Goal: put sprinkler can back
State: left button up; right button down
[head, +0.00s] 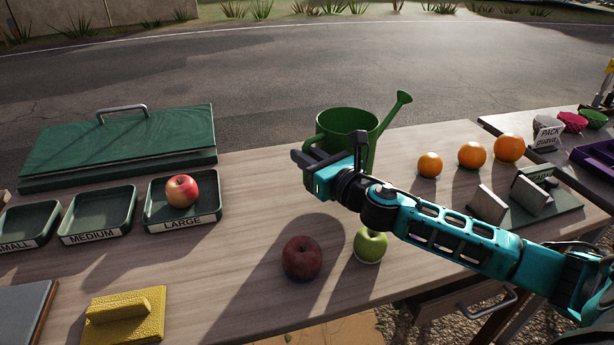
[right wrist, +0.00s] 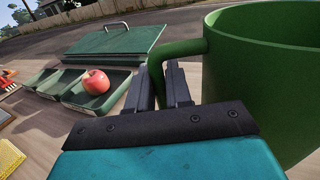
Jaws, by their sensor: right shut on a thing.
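The green sprinkler can (head: 347,122) is upright at the back edge of the wooden table, its spout pointing to the right. My right gripper (head: 308,158) is at the can's left side. In the right wrist view the fingers (right wrist: 174,88) are shut on the can's handle (right wrist: 180,50), and the can's body (right wrist: 265,75) fills the right side. My arm hides the can's lower part in the head view, so I cannot tell whether its base touches the table. My left gripper is not in view.
A red-yellow apple (head: 182,191) sits in the LARGE tray (head: 207,217). A dark red apple (head: 302,258) and a green apple (head: 370,245) lie in front of the can. Several oranges (head: 472,155) stand right of it. A green lidded box (head: 120,150) is at the back left.

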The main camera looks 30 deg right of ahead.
notch_tip(320, 180, down, 4)
jog(key=shift+r+b, duration=0.2)
jog(key=shift+b, duration=0.6)
jog(key=shift+f, duration=0.15)
jog(key=c, duration=1)
grip_release()
jog(key=shift+f, duration=0.1)
jog(key=shift+c, duration=0.2)
